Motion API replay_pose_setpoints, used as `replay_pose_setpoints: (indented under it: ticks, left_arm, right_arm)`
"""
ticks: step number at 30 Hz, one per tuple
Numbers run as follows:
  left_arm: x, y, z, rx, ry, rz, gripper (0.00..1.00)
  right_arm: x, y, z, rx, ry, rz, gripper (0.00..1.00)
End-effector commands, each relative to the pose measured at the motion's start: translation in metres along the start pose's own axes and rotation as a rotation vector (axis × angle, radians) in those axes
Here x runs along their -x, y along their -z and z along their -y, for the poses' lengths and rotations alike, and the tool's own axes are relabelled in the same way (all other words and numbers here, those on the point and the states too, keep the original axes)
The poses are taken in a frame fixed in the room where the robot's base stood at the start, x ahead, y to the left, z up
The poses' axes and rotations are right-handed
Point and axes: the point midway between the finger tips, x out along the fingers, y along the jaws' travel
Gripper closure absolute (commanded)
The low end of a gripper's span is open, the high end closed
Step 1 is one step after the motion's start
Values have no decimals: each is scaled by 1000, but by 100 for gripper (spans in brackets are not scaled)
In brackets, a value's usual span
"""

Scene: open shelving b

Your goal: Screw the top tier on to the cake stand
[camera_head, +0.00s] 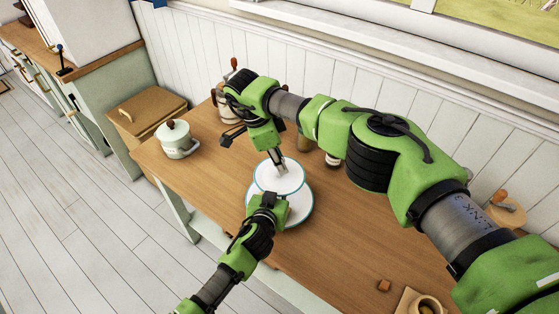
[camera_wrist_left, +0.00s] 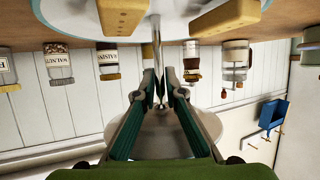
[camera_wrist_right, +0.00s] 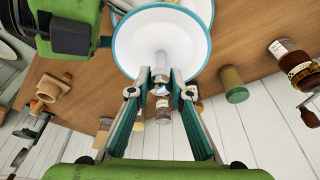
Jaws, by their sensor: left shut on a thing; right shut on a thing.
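The cake stand's bottom tier (camera_head: 297,212) is a white plate with a teal rim on the wooden table. The smaller white top tier (camera_head: 270,180) is above it; its bowl-like face shows in the right wrist view (camera_wrist_right: 140,45). My right gripper (camera_head: 281,165) reaches down from above and is shut on the top tier's metal stem (camera_wrist_right: 160,62). My left gripper (camera_wrist_left: 160,92) is shut on the stand's thin metal post (camera_wrist_left: 157,45), between the tiers. In the head view its fingertips are hidden. I cannot tell whether the thread is engaged.
Yellowish blocks (camera_wrist_left: 122,14) sit on the bottom tier. A white lidded pot (camera_head: 176,142) stands on the table's left. Labelled jars (camera_wrist_left: 57,62) line the wall. The table's middle right is clear.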

Motion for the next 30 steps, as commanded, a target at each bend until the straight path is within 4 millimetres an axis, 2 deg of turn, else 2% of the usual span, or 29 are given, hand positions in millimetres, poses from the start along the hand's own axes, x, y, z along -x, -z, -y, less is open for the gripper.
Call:
replay_pose_setpoints:
  ticks: [10, 11, 12, 13, 23, 30]
  left_arm:
    - [0, 0, -1, 1, -2, 0, 100]
    - [0, 0, -1, 1, -2, 0, 100]
    - [0, 0, -1, 1, -2, 0, 100]
    - [0, 0, -1, 1, -3, 0, 100]
    - [0, 0, -1, 1, -2, 0, 100]
    - [0, 0, -1, 1, -2, 0, 100]
  right_arm:
    - [1, 0, 1, -27, -3, 0, 100]
    - [1, 0, 1, -27, -3, 0, 78]
    - [1, 0, 1, -27, -3, 1, 68]
    - [1, 0, 1, -27, -3, 1, 64]
    - [1, 0, 0, -25, -5, 0, 64]
    - [23, 8, 1, -27, -3, 1, 64]
